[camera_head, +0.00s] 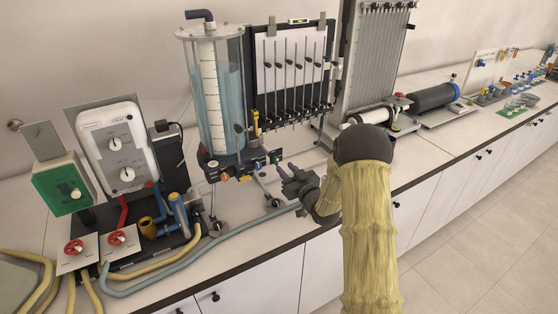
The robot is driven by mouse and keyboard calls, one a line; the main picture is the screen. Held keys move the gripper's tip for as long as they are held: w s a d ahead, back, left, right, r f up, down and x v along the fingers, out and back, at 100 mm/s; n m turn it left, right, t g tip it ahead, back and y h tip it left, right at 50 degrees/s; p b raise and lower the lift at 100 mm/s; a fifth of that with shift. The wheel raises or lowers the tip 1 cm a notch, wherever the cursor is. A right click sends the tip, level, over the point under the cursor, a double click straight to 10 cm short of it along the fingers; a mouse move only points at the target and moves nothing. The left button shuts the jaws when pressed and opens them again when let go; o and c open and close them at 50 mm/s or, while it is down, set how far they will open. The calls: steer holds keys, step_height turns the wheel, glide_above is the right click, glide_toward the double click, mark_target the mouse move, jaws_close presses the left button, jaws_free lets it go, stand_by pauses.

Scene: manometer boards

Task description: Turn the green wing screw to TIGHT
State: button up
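A small dark piece with a green mark (276,156) sits at the right front of the water column's base; it looks like the green wing screw, but it is too small to read its turn or any TIGHT label. My gripper (286,170) is just below and to the right of it, with its two fingertips seemingly apart and nothing visible between them. A small gap seems to separate the gripper from the green piece. My arm comes in from the lower right.
The clear water column (222,95) stands behind, with a manometer board (292,70) to its right. A grey-blue hose (235,227) runs along the bench front. Red valves (117,237) and a green box (62,186) are at left.

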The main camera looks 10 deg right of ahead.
mark_target(277, 161)
steer(key=shift+p+x, duration=0.55)
steer(key=shift+x, duration=1.7)
steer(key=shift+a, duration=0.15)
